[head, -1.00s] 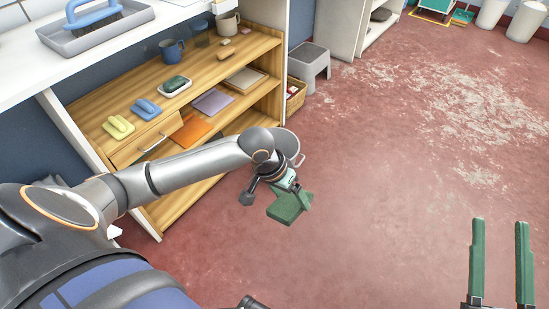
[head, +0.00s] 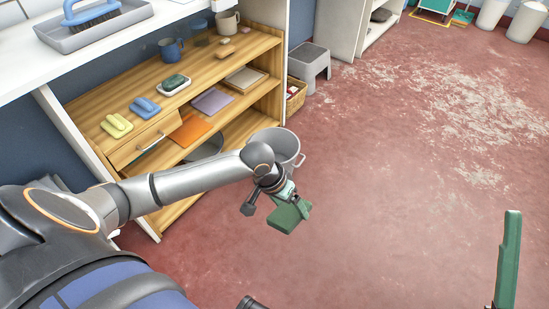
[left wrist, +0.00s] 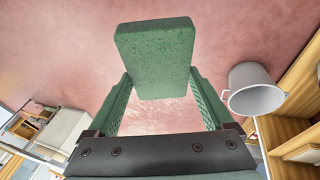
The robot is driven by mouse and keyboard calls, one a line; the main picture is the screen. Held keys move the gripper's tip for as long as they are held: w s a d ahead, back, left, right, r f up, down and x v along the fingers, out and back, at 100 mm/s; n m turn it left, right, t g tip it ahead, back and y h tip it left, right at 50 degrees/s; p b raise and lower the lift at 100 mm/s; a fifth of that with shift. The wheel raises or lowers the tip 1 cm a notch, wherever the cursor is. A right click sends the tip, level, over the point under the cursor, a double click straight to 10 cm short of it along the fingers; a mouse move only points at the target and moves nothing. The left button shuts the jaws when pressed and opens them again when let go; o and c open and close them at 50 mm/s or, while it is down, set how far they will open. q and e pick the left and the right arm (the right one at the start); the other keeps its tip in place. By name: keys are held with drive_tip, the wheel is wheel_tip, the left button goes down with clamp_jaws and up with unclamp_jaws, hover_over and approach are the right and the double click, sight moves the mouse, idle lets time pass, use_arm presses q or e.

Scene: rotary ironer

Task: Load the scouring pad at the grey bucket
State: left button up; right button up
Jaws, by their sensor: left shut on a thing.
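The green scouring pad (head: 286,217) is a flat block, held at the fingertips of my left gripper (head: 292,201). In the left wrist view the pad (left wrist: 156,55) sits between the two green fingers, which are shut on it. The grey bucket (head: 284,142) stands on the floor beside the wooden shelf, partly hidden behind my left wrist. The pad is in front of the bucket and apart from it. The bucket (left wrist: 254,95) shows at the right in the left wrist view. One green finger of my right gripper (head: 508,260) shows at the right edge.
The wooden shelf (head: 115,95) holds sponges, a soap dish, mugs and cloths. A grey stool (head: 310,62) and a wicker basket (head: 296,92) stand behind the bucket. The red floor (head: 410,170) to the right is clear.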

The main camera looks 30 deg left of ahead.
sight(289, 214)
use_arm(q)
drive_tip(key=shift+f, duration=0.7)
drive_tip(key=shift+f+b, duration=0.7)
drive_tip(key=shift+f, duration=1.3)
wheel_tip(289, 214, down, 21)
drive_tip(key=b, duration=1.1)
drive_tip(key=shift+f+b, duration=0.2)
drive_tip(key=shift+b, duration=0.15)
use_arm(e)
wheel_tip(289, 214, down, 12)
drive_tip(key=a+g+y, duration=0.1)
drive_tip(key=shift+s+a+f+n+y, duration=0.2)
drive_tip(key=shift+s+a+n+y, duration=0.1)
drive_tip(key=shift+s, duration=0.05)
